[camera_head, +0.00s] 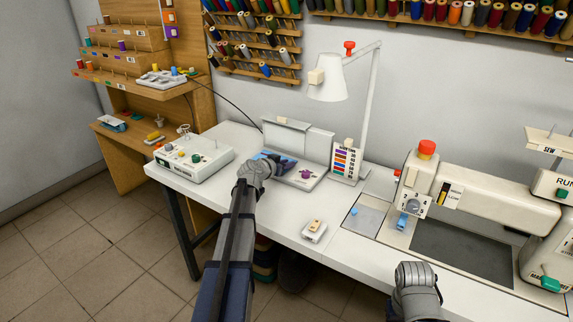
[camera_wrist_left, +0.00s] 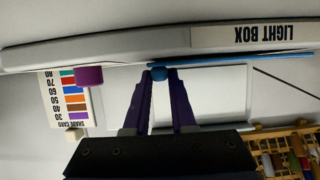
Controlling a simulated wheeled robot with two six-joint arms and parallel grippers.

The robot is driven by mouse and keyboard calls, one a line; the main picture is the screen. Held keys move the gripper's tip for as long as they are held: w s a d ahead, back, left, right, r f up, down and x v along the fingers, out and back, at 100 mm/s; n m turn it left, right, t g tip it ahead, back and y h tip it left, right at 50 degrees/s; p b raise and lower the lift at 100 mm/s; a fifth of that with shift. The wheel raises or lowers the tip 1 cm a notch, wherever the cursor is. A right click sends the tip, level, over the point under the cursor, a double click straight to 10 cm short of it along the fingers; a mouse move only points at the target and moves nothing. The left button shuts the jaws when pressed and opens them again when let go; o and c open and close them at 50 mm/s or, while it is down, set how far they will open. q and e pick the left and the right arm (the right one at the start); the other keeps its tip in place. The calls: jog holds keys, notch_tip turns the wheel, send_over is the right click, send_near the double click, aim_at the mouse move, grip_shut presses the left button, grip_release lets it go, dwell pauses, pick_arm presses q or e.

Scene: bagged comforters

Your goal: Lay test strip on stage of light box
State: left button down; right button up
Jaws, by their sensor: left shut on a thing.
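The light box (camera_head: 316,176) is a low white unit with a purple knob (camera_head: 305,173) and an upright pale panel (camera_head: 313,143) behind it. In the left wrist view its labelled edge (camera_wrist_left: 120,42) runs across the top, upside down. My left gripper (camera_head: 284,164) is over the left part of the box. In the left wrist view its purple-blue fingers (camera_wrist_left: 160,75) are shut on the blue grip of a thin blue strip (camera_wrist_left: 235,59), which I take as the test strip. The strip lies along the box's edge in that view; I cannot tell whether it touches the stage.
A shade card (camera_head: 346,161) stands right of the box, under a white lamp (camera_head: 328,88). A white control unit (camera_head: 195,158) is at left. A small white block (camera_head: 314,231) sits near the front edge. A sewing machine (camera_head: 485,205) fills the right.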

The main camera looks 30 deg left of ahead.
pick_arm(q)
jog(key=shift+f, duration=0.15)
jog(key=c, duration=1.2)
grip_release()
jog(key=o, duration=1.2)
jog(key=shift+s+a+r+p, duration=0.1)
jog(key=shift+s+r+p, duration=0.9)
jog(key=shift+s, duration=0.2)
jog(key=shift+s+a+r+p, duration=0.1)
jog(key=shift+s+r+p, duration=0.85)
jog(key=shift+s, duration=0.2)
